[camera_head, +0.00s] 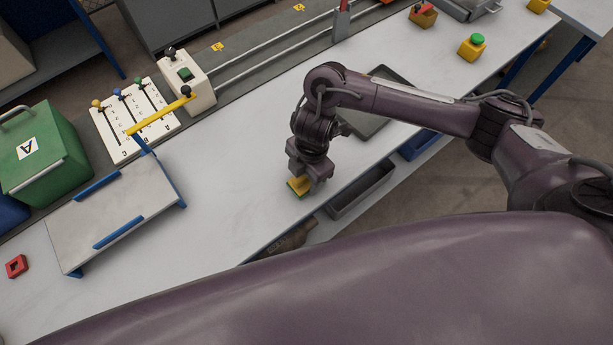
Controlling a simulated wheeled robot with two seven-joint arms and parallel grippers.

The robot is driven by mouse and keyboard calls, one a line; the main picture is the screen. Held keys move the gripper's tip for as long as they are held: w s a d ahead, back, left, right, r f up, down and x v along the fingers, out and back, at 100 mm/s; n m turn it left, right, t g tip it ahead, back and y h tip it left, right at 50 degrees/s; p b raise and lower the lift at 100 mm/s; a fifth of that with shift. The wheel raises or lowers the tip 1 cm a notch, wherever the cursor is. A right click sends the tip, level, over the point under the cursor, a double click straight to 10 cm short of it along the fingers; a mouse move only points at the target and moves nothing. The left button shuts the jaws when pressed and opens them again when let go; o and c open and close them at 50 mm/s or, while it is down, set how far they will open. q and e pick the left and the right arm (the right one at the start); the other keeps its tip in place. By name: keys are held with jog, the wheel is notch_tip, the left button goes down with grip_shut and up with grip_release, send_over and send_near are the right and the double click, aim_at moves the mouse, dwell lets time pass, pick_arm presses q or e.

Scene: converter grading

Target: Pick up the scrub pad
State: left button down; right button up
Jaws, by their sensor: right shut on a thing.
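The scrub pad (299,188) is a small yellow block with a green underside. It is at the middle of the white workbench, near its front edge. My right gripper (304,180) points down from above and is shut on the pad; its jaws cover the pad's upper part. I cannot tell whether the pad touches the bench or hangs just above it. My left gripper is not in view.
A dark tray (368,124) lies behind my right arm. A grey bin (361,192) hangs at the bench's front edge. A grey stand with blue rails (112,212), a lever panel (128,128) and a green box (45,160) stand left. Bare bench surrounds the pad.

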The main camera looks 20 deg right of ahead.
jog(key=shift+r, duration=0.15)
jog(key=r+p, duration=0.1)
jog(key=r, duration=0.3)
jog(key=r+p, duration=0.2)
jog(key=r, duration=0.2)
jog(key=shift+w, duration=0.2)
jog(key=shift+s+r+p, duration=0.2)
jog(key=shift+r+p, duration=0.65)
jog(key=shift+r, duration=5)
jog(key=o, duration=0.4)
jog(key=shift+c, duration=1.1)
